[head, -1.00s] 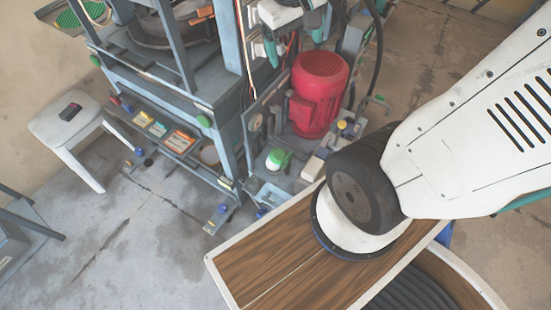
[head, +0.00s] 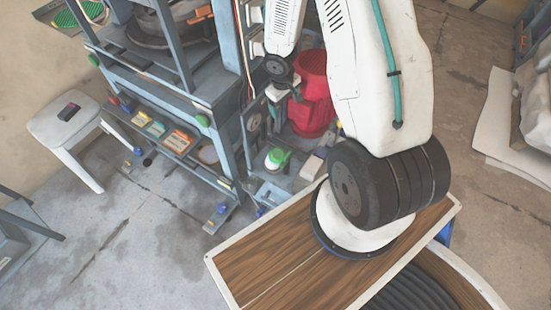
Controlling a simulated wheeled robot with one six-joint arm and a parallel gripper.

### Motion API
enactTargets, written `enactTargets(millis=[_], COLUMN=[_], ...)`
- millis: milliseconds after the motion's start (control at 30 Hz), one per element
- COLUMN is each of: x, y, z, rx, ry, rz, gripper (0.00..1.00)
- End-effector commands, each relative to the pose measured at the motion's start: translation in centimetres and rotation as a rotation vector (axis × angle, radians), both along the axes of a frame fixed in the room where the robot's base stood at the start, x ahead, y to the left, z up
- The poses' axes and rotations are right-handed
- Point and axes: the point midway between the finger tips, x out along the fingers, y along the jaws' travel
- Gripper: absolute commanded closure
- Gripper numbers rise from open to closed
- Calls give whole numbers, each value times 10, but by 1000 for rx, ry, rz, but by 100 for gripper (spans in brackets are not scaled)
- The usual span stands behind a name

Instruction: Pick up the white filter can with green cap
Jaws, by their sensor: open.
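The white filter can with the green cap (head: 275,162) stands low on the press's grey-blue base, in front of the red motor. The cap is on its top and slightly right. My gripper (head: 296,98) is small in the head view, above and a little right of the can, in front of the red motor. It is open and apart from the can; its fingertips are hard to make out.
The red motor (head: 315,98) stands close behind the can. The press frame (head: 226,135) rises to its left, with a shelf of small boxes (head: 165,133). A white stool (head: 64,115) stands farther left.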

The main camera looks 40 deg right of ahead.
Motion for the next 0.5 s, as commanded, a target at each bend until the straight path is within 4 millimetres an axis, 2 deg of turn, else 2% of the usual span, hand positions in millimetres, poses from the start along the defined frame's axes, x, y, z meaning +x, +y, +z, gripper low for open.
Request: enactTargets(millis=[33, 200, 333, 500], x=[-7, -27, -39, -34], y=[1, 13, 26, 43], z=[-27, -97, -138, -168], rx=[28, 131, 197, 221], ry=[17, 42, 55, 57], rz=[9, 39, 37, -38], gripper=[14, 14, 14, 14])
